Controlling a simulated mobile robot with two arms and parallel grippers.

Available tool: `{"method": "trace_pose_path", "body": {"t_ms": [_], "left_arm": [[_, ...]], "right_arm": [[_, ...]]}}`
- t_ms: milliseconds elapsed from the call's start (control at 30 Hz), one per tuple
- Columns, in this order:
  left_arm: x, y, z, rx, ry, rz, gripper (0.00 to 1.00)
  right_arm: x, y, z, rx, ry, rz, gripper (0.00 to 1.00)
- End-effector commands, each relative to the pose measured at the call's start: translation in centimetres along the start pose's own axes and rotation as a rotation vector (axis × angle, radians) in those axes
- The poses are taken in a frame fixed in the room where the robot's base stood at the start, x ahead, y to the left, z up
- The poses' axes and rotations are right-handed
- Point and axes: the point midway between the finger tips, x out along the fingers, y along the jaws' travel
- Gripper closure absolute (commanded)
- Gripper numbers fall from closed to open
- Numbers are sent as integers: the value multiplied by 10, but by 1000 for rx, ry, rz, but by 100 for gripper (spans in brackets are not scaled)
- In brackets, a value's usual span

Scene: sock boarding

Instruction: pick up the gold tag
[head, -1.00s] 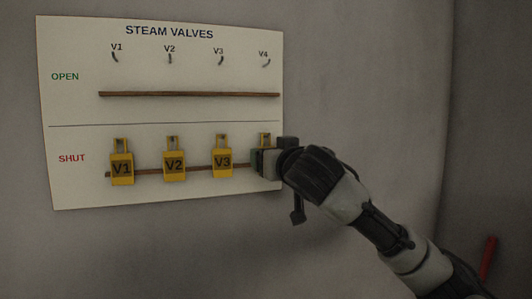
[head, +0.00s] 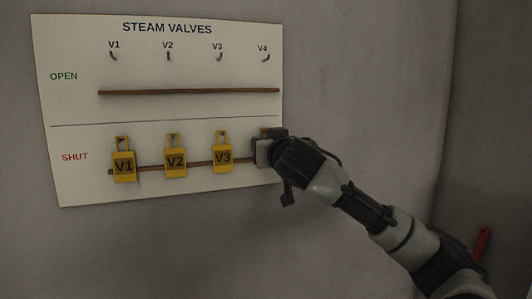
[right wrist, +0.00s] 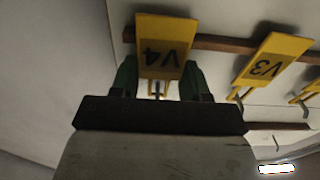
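Several gold tags hang in the SHUT row of the steam valves board: V1 (head: 123,167), V2 (head: 175,163), V3 (head: 222,157) and V4 at the right end. V4 is mostly hidden behind my right gripper (head: 262,151) in the head view; only a bit of its top shows. In the right wrist view the V4 tag (right wrist: 163,45) appears upside down between the green fingers of my right gripper (right wrist: 160,80). The fingers lie against both its side edges, and the gripper looks shut on it. V3 (right wrist: 270,58) is beside it, clear of the fingers. My left gripper is not in view.
The white board (head: 80,100) is on a grey wall. Its upper brown rail (head: 190,92) in the OPEN row is empty, with small hooks above under the V1 to V4 labels. The lower rail (head: 198,164) runs behind the tags. A red object (head: 482,243) stands at the lower right.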

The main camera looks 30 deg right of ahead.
Motion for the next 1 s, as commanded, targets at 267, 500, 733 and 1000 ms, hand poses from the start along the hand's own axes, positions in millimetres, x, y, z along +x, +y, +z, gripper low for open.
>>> {"method": "trace_pose_path", "body": {"t_ms": [267, 500, 733, 1000], "left_arm": [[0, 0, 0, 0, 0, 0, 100], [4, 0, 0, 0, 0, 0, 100], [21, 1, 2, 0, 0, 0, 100], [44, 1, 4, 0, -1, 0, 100]], "right_arm": [[0, 0, 0, 0, 0, 0, 76], [-4, 0, -4, 1, 4, 0, 76], [-28, 0, -20, 2, 5, -1, 76], [-80, -1, -46, 2, 7, -3, 76]]}}
